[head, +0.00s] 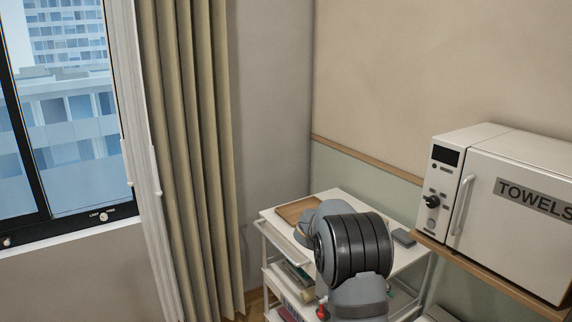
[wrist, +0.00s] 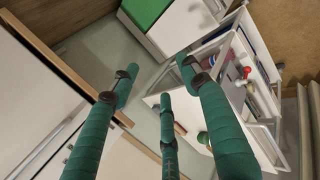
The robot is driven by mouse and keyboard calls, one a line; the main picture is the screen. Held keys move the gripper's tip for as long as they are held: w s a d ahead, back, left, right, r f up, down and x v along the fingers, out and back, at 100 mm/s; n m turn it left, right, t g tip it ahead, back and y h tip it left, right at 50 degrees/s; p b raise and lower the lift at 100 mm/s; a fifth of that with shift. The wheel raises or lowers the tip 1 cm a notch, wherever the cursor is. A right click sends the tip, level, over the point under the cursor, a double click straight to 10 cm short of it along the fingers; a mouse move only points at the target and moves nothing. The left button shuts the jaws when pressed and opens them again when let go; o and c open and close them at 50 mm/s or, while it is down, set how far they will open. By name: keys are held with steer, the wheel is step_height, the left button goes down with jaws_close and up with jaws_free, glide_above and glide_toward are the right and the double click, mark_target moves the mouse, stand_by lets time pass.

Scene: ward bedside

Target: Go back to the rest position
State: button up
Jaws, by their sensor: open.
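My gripper (wrist: 157,80) shows in the wrist view with its teal fingers spread open. Nothing is between the fingers. The fingertips are in the air, between a wooden shelf edge on the left and the white trolley (wrist: 262,105) on the right. In the head view my arm rises in front of the trolley (head: 333,196) and covers part of its top. The gripper itself cannot be made out there.
A white towel cabinet (head: 510,190) stands on a wooden shelf (head: 490,274) at the right. The trolley carries a wooden tray (head: 297,210) and a small grey object (head: 404,238). A beige curtain (head: 190,130) hangs at the left. A green-topped white unit (wrist: 145,12) shows in the wrist view.

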steer(key=w+d+r+n+t+h+b, duration=0.1)
steer(key=w+d+r+t+h+b, duration=0.1)
steer(key=r, duration=0.8)
steer(key=w+d+r+n+t+h+b, duration=0.1)
steer(key=w+d+r+t+h+b, duration=0.2)
steer(key=r, duration=0.8)
steer(key=shift+w+t+h+b, duration=0.8)
steer(key=shift+w+h, duration=0.2)
steer(key=shift+w, duration=0.85)
steer(key=shift+a, duration=0.1)
